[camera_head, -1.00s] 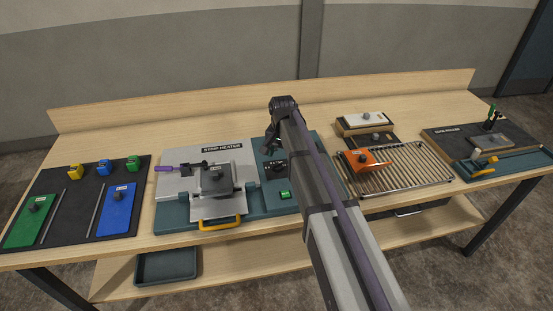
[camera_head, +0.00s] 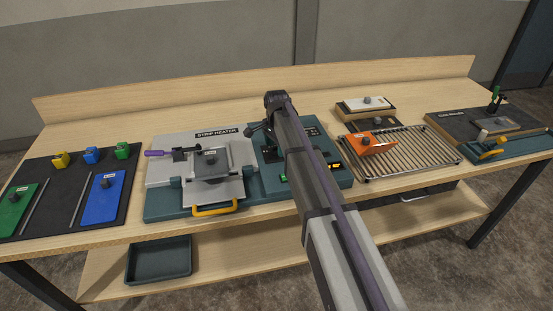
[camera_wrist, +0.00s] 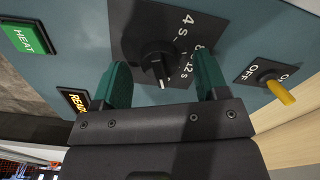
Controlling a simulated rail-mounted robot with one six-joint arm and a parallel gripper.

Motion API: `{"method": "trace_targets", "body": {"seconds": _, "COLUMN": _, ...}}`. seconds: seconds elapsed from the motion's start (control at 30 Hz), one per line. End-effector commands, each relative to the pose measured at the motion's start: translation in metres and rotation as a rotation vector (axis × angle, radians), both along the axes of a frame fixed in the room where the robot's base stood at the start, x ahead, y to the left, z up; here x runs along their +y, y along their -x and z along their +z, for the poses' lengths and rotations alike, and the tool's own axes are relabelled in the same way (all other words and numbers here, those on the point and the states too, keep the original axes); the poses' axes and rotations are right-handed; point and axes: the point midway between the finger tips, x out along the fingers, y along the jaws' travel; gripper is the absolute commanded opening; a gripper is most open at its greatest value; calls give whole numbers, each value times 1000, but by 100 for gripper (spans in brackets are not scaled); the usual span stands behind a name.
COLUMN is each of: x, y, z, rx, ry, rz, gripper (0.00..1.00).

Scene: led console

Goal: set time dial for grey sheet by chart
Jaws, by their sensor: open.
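The time dial (camera_wrist: 158,58) is a black knob on a dark plate marked 4 s, 8 and 12 s in the wrist view. Its white pointer faces the bottom of that picture, near the 12 s mark. My gripper (camera_wrist: 162,78) is open, with one green finger on each side of the knob; I cannot tell whether they touch it. In the head view my arm hides the dial. A grey sheet with a black knob (camera_head: 211,160) lies on the strip heater (camera_head: 165,141). I cannot identify the chart for certain.
A green HEAT button (camera_wrist: 27,38), a READY lamp (camera_wrist: 75,100) and a yellow-tipped ON/OFF switch (camera_wrist: 280,92) surround the dial. The left mat (camera_head: 62,197) holds green and blue sheets. A slatted rack (camera_head: 410,155) with an orange piece (camera_head: 371,144) stands right.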

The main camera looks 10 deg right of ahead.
Motion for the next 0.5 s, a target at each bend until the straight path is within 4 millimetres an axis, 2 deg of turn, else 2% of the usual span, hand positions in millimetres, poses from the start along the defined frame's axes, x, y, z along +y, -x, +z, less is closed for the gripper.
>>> {"method": "trace_targets", "body": {"seconds": 0.03, "x": 0, "y": 0, "z": -9, "rx": 0, "ry": 0, "rz": 0, "gripper": 67}}
{"method": "trace_targets", "body": {"seconds": 0.3, "x": 0, "y": 0, "z": -6, "rx": 0, "ry": 0, "rz": 0, "gripper": 66}}
{"method": "trace_targets", "body": {"seconds": 0.5, "x": 0, "y": 0, "z": -6, "rx": 0, "ry": 0, "rz": 0, "gripper": 47}}
